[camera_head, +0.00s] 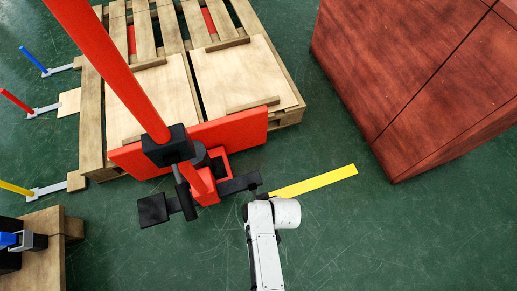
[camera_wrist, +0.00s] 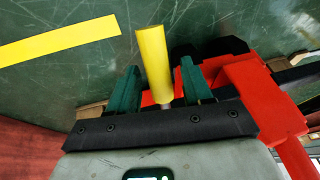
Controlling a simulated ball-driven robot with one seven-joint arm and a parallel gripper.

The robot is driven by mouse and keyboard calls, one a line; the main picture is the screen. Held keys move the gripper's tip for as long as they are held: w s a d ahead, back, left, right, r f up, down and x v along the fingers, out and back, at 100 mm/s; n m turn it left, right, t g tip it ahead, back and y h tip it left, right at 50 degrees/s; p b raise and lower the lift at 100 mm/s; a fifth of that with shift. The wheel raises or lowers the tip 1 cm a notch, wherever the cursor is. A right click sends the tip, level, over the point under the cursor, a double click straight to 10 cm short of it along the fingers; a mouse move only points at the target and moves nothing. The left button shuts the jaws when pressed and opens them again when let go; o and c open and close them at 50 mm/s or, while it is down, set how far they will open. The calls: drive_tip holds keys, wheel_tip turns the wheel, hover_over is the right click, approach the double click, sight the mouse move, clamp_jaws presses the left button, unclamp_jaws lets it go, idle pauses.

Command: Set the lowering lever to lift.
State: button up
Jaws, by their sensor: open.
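A red pallet truck (camera_head: 203,182) stands at the front edge of the wooden pallet, with its long red handle rising toward the upper left. In the wrist view, a yellow cylindrical grip on a thin grey stem, apparently the lowering lever (camera_wrist: 154,52), stands between the two green fingers of my gripper (camera_wrist: 159,66). The fingers are apart, with a visible gap on each side of the grip. The pallet truck's red body (camera_wrist: 262,100) is close on the right. In the head view my white wrist is right of the truck; the fingers and the yellow grip are not clearly visible there.
The wooden pallet (camera_head: 90,120) lies behind the truck. A large reddish-brown block (camera_head: 420,80) stands at the upper right. A yellow floor strip (camera_head: 315,181) lies right of my wrist. Blue, red and yellow rods (camera_head: 15,188) stand at left. The floor at lower right is clear.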

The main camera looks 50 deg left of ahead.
drive_tip(key=shift+f, duration=0.1)
clamp_jaws()
idle(0.5)
